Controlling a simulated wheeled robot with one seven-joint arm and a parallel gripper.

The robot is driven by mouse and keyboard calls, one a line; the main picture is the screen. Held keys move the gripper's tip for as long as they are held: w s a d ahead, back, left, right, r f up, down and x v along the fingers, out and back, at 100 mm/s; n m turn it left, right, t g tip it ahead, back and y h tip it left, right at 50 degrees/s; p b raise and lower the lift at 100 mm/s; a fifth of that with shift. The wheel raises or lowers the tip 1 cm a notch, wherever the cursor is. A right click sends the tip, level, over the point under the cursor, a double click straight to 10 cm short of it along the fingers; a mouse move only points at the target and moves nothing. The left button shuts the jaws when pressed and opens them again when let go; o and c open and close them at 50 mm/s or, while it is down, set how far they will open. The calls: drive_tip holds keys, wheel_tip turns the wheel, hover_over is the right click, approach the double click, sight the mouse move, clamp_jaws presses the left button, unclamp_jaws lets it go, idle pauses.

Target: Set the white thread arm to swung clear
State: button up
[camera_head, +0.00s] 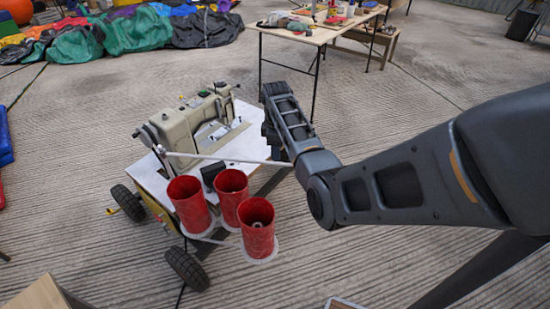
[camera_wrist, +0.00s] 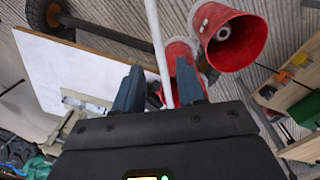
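The white thread arm (camera_head: 225,158) is a thin rod. It runs from a pivot at the left of the cream sewing machine (camera_head: 185,128) across to the right, above the red cones and white tabletop. In the wrist view the thread arm (camera_wrist: 157,40) passes lengthwise through the gap between my two fingers. My gripper (camera_wrist: 158,68) is open, with space on both sides of the rod. I cannot tell how deep the rod sits between the fingers. In the head view my gripper (camera_head: 272,142) is near the rod's right end, with its fingertips mostly hidden.
Several red thread cones (camera_head: 257,222) stand in front of the machine, close under the rod. The white tabletop (camera_head: 245,150) sits on a wheeled cart with black tyres (camera_head: 186,268). A worktable (camera_head: 320,35) with tools stands behind. Open floor lies left of the cart.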

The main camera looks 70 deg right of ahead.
sight(276, 163)
drive_tip(key=shift+d+f, duration=0.15)
drive_tip(key=shift+f, duration=2.45)
drive_tip(key=shift+c, duration=0.5)
clamp_jaws()
